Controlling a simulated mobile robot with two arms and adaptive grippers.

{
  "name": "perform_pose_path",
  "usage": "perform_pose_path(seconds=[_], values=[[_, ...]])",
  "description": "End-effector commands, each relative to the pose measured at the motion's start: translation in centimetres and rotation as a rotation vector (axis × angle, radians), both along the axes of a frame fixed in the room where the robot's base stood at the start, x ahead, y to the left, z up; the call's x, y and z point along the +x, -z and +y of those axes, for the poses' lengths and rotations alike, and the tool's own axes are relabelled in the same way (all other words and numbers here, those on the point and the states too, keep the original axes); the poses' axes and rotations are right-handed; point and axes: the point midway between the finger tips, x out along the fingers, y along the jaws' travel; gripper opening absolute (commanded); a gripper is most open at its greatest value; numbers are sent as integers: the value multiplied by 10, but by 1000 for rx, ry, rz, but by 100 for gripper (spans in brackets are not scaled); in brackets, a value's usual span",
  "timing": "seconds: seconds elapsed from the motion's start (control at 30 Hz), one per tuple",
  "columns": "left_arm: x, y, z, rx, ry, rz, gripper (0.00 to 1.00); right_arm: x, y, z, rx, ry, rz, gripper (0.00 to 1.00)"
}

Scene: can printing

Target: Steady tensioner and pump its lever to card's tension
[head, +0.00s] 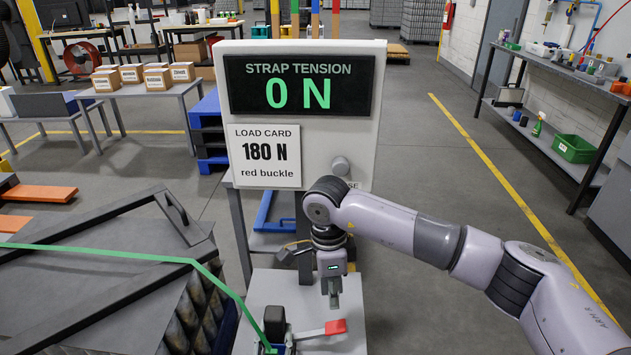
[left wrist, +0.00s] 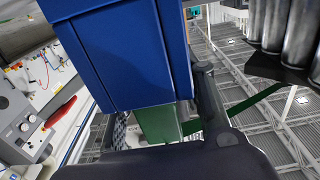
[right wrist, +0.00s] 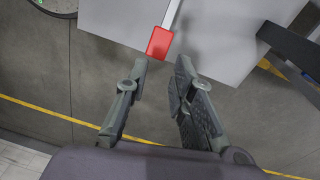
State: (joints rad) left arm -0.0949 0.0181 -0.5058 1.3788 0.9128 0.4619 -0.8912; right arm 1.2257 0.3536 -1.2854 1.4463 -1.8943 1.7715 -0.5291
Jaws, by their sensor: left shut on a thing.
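The tensioner's blue body (head: 277,349) sits low in the head view on a pale stand top, with the green strap (head: 110,253) running into it. Its lever ends in a red grip (head: 335,327), which points right. The display (head: 300,90) reads 0 N; the load card (head: 265,156) reads 180 N, red buckle. My right gripper (head: 332,291) hangs above the lever; in the right wrist view it is open (right wrist: 160,80), the red grip beyond its fingertips. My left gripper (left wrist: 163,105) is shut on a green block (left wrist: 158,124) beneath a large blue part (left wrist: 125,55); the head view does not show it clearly.
The dark-framed load (head: 110,255) with rounded metal pieces fills the left front, beside the stand top (head: 270,285). The display board stands behind the stand. A table with boxes (head: 155,90) is at the back left; a shelf (head: 560,110) lines the right wall.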

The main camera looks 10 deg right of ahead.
Motion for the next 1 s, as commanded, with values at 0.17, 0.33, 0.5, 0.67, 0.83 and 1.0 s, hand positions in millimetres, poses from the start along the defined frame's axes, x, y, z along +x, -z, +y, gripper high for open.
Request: perform_pose_path(seconds=[0.17, 0.33, 0.5, 0.67, 0.83, 1.0], values=[[-1, 1, 0, 0, 1, 2, 0, 0, 0, 0, 3, 22, -1, 9], [-1, 1, 0, 0, 1, 2, 0, -2, -2, 3, 21, 197, -8, 0], [-1, 1, 0, 0, 1, 2, 0, -4, -6, 6, 52, 528, -13, 0], [-1, 1, 0, 0, 1, 2, 0, -6, -11, 8, 76, 861, -2, 0], [-1, 1, 0, 0, 1, 3, 0, -7, -16, 8, 96, 1220, 25, 0], [-1, 1, 0, 0, 1, 3, 0, -7, -22, 7, 106, 1580, 67, 0]])
